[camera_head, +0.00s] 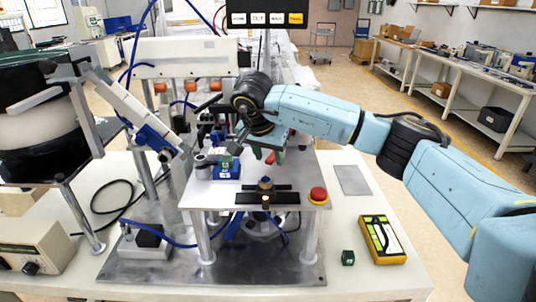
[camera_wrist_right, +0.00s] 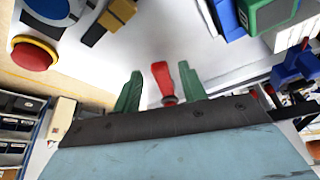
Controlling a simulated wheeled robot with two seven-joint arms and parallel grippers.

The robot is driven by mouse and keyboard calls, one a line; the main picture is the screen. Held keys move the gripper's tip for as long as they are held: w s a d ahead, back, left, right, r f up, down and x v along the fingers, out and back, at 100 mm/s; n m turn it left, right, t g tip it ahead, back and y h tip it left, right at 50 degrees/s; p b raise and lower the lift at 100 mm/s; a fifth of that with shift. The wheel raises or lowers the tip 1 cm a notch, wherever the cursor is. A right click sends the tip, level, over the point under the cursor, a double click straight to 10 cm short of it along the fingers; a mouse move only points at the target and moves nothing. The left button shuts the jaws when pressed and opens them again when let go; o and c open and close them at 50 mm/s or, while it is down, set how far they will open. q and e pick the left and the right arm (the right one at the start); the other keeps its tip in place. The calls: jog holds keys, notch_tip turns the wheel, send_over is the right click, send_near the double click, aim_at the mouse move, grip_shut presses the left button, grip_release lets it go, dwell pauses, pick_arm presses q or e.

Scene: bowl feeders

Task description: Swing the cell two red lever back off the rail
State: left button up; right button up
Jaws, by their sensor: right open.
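The red lever (camera_wrist_right: 161,78) stands between the two green fingers of my right gripper (camera_wrist_right: 160,84) in the right wrist view. Gaps show on both sides of it, so the fingers are open around its place in the picture and not closed on it. I cannot tell how deep the lever sits between the fingers. My left gripper is not in view.
A red stop button (camera_head: 318,194) stands at the plate's right corner. A blue and green block (camera_head: 227,168) is left of the gripper. The bowl feeder (camera_head: 40,130) fills the left side.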

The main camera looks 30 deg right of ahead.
grip_shut()
